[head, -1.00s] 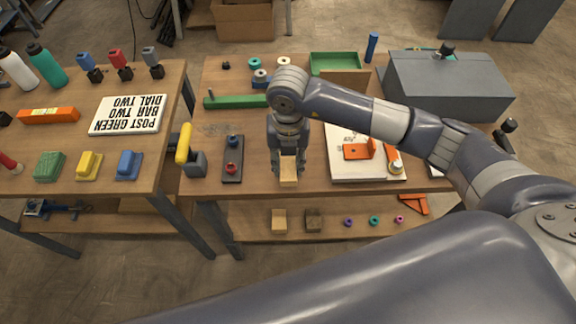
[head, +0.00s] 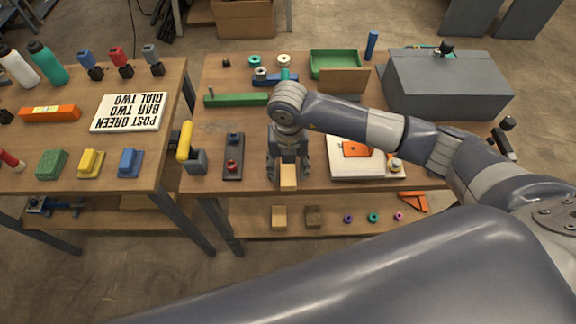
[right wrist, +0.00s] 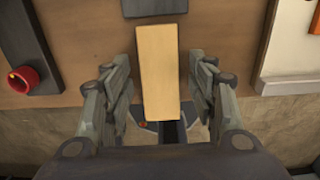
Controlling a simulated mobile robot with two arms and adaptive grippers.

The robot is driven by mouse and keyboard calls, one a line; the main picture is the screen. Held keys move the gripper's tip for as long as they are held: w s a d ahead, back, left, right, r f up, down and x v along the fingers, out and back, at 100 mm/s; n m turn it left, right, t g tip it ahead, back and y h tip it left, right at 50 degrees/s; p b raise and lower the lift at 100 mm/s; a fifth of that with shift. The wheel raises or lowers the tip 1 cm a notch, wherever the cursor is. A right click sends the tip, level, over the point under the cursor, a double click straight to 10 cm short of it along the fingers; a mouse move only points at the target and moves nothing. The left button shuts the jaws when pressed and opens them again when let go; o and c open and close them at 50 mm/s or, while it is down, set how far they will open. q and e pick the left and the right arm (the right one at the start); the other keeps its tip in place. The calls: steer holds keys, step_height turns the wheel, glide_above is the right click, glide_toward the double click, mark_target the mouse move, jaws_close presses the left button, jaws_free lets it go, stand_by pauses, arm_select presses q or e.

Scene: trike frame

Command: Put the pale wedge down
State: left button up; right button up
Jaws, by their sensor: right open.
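The pale wedge (head: 288,178) is a light wooden block at the front edge of the right table. My right gripper (head: 288,172) is above it, with its fingers spread on either side. In the right wrist view the wedge (right wrist: 157,70) lies lengthwise between the open fingers (right wrist: 160,85), with a gap on both sides. Its near end overlaps the table's front edge in that view; I cannot tell whether it overhangs. My left gripper is not in view.
Another pale block (head: 279,217) and a brown block (head: 313,217) sit on the lower shelf. A grey box (head: 447,85) stands back right.

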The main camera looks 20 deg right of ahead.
mark_target(288, 171)
steer(key=shift+r, duration=0.1)
steer(key=shift+r, duration=0.2)
step_height(288, 171, up, 12)
steer(key=b, duration=0.2)
steer(key=shift+f, duration=0.15)
stand_by(0.3)
